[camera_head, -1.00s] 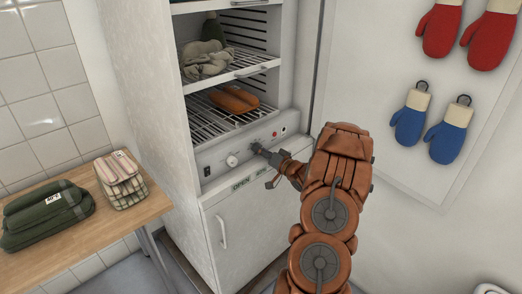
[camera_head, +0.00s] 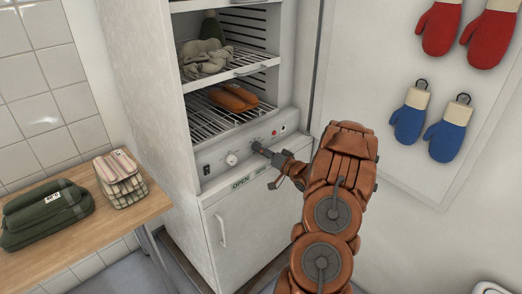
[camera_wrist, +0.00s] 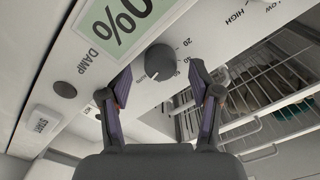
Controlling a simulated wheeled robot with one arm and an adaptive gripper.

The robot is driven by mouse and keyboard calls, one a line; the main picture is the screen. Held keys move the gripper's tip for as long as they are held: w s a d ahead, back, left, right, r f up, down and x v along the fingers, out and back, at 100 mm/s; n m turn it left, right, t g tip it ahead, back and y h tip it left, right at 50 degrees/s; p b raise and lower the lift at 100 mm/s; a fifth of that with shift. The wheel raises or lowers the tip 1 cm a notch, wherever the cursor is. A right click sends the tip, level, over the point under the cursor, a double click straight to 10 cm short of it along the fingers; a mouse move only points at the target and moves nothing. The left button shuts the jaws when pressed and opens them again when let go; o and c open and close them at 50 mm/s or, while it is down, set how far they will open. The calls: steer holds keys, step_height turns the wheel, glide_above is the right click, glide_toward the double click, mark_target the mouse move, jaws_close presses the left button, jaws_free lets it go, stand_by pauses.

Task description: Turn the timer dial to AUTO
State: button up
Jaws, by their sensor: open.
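The drying cabinet's control panel (camera_head: 215,161) is below its open shelves. In the wrist view, a dark round dial (camera_wrist: 159,62) with a pale pointer mark has numbers such as 20 beside it, so it looks like the timer dial. My gripper (camera_wrist: 158,72) is open, with one finger to each side of the dial in the picture. I cannot tell whether either finger touches it. In the head view my gripper (camera_head: 258,148) is at the panel and hides the part behind it.
The wrist view shows a START button (camera_wrist: 42,125), a dark knob (camera_wrist: 65,89) and a green label (camera_wrist: 117,20). A wooden table (camera_head: 120,222) stands left; mitts (camera_head: 408,122) hang right.

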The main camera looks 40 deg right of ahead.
steer(key=s, duration=1)
steer(key=shift+s+a, duration=0.15)
steer(key=shift+s, duration=0.15)
steer(key=w+a+r+n+g+h+p, duration=0.1)
steer(key=w+a+r+n+g+h, duration=0.15)
steer(key=w+g, duration=0.4)
steer(key=s+a+r+g+h+p, duration=0.2)
steer(key=s+a+r+g, duration=0.15)
steer(key=a+r, duration=0.4)
steer(key=s+a+r+n+g+y, duration=0.1)
steer(key=s+a+n+g, duration=0.1)
steer(key=s+a, duration=0.8)
steer(key=s+a+r+n+g+y+p, duration=0.1)
steer(key=s+a+g, duration=0.3)
steer(key=s+a, duration=0.5)
steer(key=s+a+r+n+g+y+p, duration=0.1)
steer(key=s+a+r+n+g+y, duration=0.1)
steer(key=s+a, duration=0.8)
steer(key=a+n+g+y, duration=0.1)
steer(key=a, duration=0.3)
steer(key=shift+s+a+r+g, duration=0.2)
steer(key=shift+s+a+g, duration=0.1)
steer(key=shift+a+g, duration=0.1)
steer(key=shift+d, duration=0.1)
